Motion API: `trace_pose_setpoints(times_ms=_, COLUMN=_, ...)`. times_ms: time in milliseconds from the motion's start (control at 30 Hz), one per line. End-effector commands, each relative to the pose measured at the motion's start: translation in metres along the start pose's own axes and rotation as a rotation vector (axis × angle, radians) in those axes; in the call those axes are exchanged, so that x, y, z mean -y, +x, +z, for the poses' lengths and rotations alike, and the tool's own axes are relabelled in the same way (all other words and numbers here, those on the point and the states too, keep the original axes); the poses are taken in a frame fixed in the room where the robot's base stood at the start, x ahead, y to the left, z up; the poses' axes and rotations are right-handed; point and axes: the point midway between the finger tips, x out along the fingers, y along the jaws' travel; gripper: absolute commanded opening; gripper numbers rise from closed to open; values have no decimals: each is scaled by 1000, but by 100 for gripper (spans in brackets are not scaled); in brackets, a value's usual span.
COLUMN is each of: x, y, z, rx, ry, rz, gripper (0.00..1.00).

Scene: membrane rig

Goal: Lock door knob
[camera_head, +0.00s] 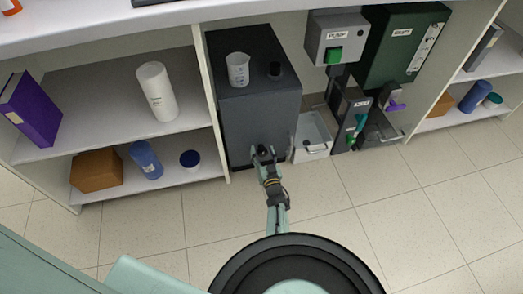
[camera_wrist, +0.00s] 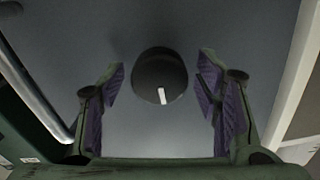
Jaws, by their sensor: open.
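The door knob (camera_wrist: 160,76) is a round black knob with a white mark, on a dark grey door (camera_wrist: 150,25) in the wrist view. The mark points down, tilted very slightly. My gripper (camera_wrist: 160,88) is open, with one purple-padded finger on each side of the knob and a gap to both. In the head view my gripper (camera_head: 263,152) is at the lower front of the dark grey cabinet (camera_head: 262,115), and it largely hides the knob there.
A shelf post (camera_head: 207,95) stands to the left. The tiled floor in front is clear.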

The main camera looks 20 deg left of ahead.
Motion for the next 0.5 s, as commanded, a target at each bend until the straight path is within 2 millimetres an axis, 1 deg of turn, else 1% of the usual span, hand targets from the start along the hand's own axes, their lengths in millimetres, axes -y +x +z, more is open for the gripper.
trace_pose_setpoints(times_ms=133, x=0, y=0, z=0, rx=0, ry=0, rz=0, gripper=58)
trace_pose_setpoints(times_ms=500, x=0, y=0, z=0, rx=0, ry=0, rz=0, gripper=33)
